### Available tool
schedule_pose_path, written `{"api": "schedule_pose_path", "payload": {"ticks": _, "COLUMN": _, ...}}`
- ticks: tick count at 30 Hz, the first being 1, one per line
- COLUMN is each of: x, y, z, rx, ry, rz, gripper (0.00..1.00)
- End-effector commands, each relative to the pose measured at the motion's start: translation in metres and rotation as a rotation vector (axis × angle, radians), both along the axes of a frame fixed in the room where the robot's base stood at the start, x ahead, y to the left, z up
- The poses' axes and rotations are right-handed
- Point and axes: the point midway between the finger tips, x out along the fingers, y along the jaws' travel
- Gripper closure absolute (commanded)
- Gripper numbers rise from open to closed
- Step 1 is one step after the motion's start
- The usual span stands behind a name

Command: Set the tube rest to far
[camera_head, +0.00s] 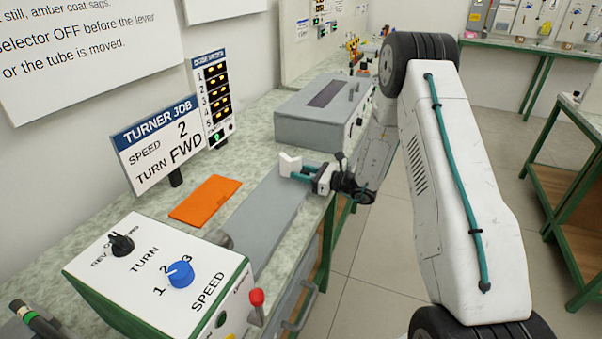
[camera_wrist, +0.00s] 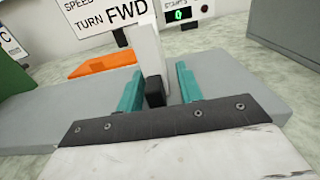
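A white upright piece with an angled top, apparently the tube rest (camera_head: 290,162), stands at the far end of the grey bed (camera_head: 268,210). In the wrist view the white post (camera_wrist: 146,48) rises behind a small black block (camera_wrist: 156,92). My gripper (camera_head: 304,173) is low over the bed, its teal fingers parted. In the wrist view the fingers (camera_wrist: 159,88) stand on either side of the black block, with a gap at the right; whether the left finger touches is unclear. No position marks for the rest are readable.
The control box (camera_head: 150,285) has a black turn knob (camera_head: 122,243), a blue speed knob (camera_head: 180,274) and a red-tipped lever (camera_head: 256,298). An orange mat (camera_head: 205,200), the job sign (camera_head: 158,143) and a grey machine box (camera_head: 325,110) share the bench. Floor is clear at right.

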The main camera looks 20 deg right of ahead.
Motion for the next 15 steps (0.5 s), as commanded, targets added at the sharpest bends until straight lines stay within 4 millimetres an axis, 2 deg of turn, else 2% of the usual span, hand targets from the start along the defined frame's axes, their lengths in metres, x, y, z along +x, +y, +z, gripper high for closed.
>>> {"api": "schedule_pose_path", "payload": {"ticks": 9, "x": -0.035, "y": -0.039, "z": 0.001, "rx": 0.0, "ry": -0.001, "rz": -0.007, "gripper": 0.64}}
{"api": "schedule_pose_path", "payload": {"ticks": 15, "x": -0.05, "y": -0.053, "z": 0.0, "rx": -0.001, "ry": -0.001, "rz": -0.005, "gripper": 0.64}}
